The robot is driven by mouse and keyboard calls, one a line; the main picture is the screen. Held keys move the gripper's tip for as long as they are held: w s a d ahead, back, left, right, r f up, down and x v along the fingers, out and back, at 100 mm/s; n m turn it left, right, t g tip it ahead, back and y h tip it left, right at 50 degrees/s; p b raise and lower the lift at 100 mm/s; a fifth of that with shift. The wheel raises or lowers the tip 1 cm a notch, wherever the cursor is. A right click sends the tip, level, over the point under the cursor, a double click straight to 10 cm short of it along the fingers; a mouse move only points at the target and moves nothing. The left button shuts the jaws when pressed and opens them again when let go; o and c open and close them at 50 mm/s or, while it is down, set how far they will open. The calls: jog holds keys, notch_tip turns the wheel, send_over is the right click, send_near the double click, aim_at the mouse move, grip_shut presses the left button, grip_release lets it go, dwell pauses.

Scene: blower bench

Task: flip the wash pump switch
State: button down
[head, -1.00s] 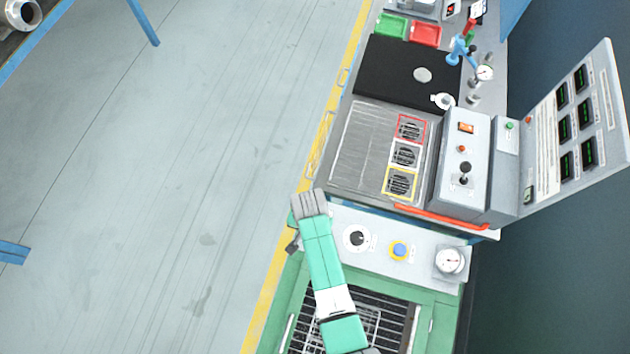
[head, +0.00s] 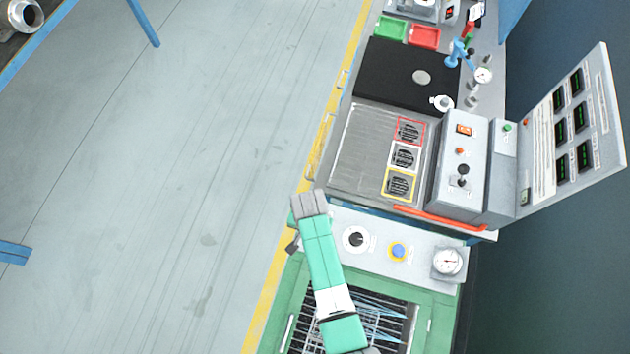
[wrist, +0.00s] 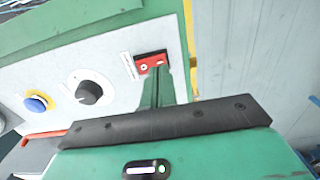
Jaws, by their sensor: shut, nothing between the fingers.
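The red switch (wrist: 143,67), with white marks, sits on the light grey panel (wrist: 120,57) in the wrist view, a small label beside it. I take it for the wash pump switch; the label is too small to read. My gripper (wrist: 158,76) is shut and empty, its green fingers reaching to the switch's right part and covering some of it. I cannot tell whether they touch it, or which way it is set. In the head view my arm hides the switch and the fingertips. Blue streaks like water jets show over the rack (head: 375,305) in the green washer.
On the same panel are a black knob (head: 355,239), a blue button in a yellow ring (head: 398,251) and a gauge (head: 448,262). Behind it stand a grey control box (head: 460,165) and an orange-red bar (head: 440,219).

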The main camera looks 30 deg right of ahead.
notch_tip(320, 180, up, 5)
jog(key=p, duration=0.4)
dwell(0.4)
